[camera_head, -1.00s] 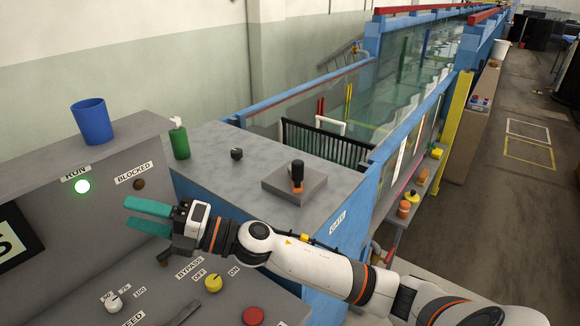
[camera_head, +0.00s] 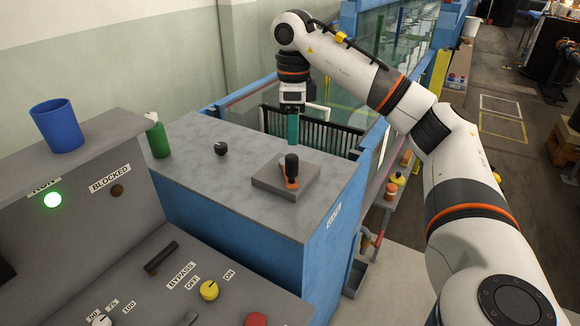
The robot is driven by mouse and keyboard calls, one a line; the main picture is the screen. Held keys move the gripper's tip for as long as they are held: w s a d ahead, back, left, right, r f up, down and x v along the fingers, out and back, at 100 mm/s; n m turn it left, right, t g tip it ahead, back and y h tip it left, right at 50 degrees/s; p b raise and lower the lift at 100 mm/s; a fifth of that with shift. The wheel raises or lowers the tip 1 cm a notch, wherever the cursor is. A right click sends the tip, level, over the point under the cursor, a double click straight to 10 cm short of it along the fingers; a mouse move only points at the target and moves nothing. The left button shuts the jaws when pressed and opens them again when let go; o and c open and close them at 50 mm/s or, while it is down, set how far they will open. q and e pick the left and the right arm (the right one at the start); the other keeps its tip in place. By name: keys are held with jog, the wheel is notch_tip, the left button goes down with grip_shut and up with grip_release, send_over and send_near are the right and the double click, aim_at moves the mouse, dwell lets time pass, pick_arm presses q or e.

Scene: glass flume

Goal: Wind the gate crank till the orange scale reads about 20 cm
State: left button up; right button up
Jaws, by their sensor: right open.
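The gate crank (camera_head: 289,183) is an orange arm with an upright black handle (camera_head: 291,163). It sits on a raised grey block (camera_head: 265,183) on top of the blue and grey cabinet. My right gripper (camera_head: 293,143) points straight down with teal fingers just above and behind the handle in the picture, apart from it as far as I can tell. It is open and empty; the fingers overlap from this side. My left gripper is not in view. I cannot make out an orange scale or its reading.
A black knob (camera_head: 221,149) and a green bottle (camera_head: 158,138) stand on the cabinet top. A blue cup (camera_head: 57,125) stands on the console, with a lit green lamp (camera_head: 52,200) and a yellow bypass knob (camera_head: 209,290). The glass flume (camera_head: 400,50) runs behind.

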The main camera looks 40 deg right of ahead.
aim_at(292, 167)
notch_tip(292, 167, down, 4)
jog(key=shift+a+r+b, duration=0.1)
jog(key=shift+r+b, duration=0.05)
jog(key=shift+b, duration=0.3)
notch_tip(292, 167, down, 6)
jog(key=shift+f+p, duration=0.2)
jog(key=shift+p, duration=0.7)
jog(key=shift+f, duration=0.5)
jog(key=shift+w, duration=0.1)
grip_shut()
